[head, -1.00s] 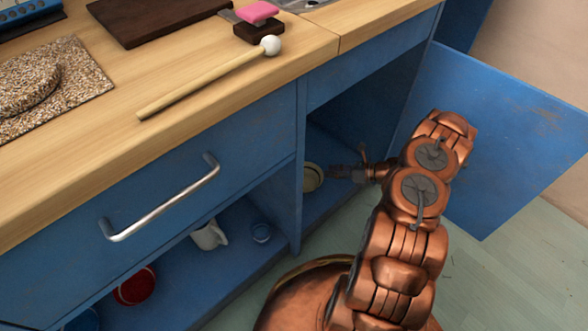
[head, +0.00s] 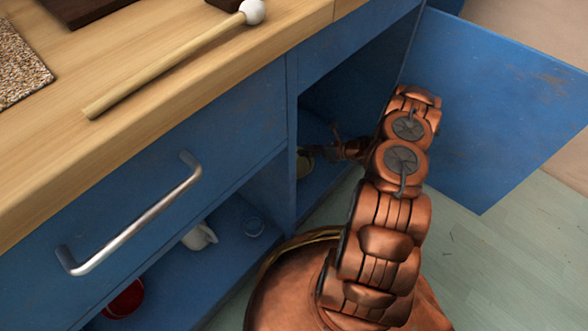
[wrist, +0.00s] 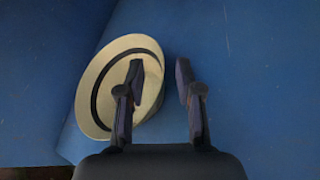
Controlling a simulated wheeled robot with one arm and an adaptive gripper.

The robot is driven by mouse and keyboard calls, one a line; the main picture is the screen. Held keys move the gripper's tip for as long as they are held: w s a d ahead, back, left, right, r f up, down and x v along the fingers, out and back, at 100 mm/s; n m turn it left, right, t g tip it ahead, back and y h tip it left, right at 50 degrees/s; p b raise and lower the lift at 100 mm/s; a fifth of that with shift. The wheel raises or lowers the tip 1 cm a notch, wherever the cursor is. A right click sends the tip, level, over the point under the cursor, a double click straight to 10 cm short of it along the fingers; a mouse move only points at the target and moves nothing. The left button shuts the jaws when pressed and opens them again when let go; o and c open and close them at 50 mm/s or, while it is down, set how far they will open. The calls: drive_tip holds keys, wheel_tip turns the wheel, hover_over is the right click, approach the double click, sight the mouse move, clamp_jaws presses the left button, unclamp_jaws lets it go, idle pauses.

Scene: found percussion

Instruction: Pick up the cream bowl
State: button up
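The cream bowl (wrist: 112,76), with a dark ring inside its rim, lies on the blue cabinet floor in the wrist view. In the head view the bowl (head: 304,167) shows only in part at the opening, behind the divider and my gripper. My gripper (wrist: 160,72) is open. Its left finger lies across the bowl's right part, and its right finger is outside the bowl, so the right rim lies between them in the picture. I cannot tell whether either finger touches it. In the head view my gripper (head: 318,151) is inside the open compartment.
A vertical divider (head: 292,150) stands left of my gripper, and an open blue door (head: 500,110) is on the right. A mallet (head: 170,62) lies on the worktop.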

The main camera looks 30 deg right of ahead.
drive_tip(key=shift+x, duration=1.1)
drive_tip(key=shift+c, duration=0.3)
clamp_jaws()
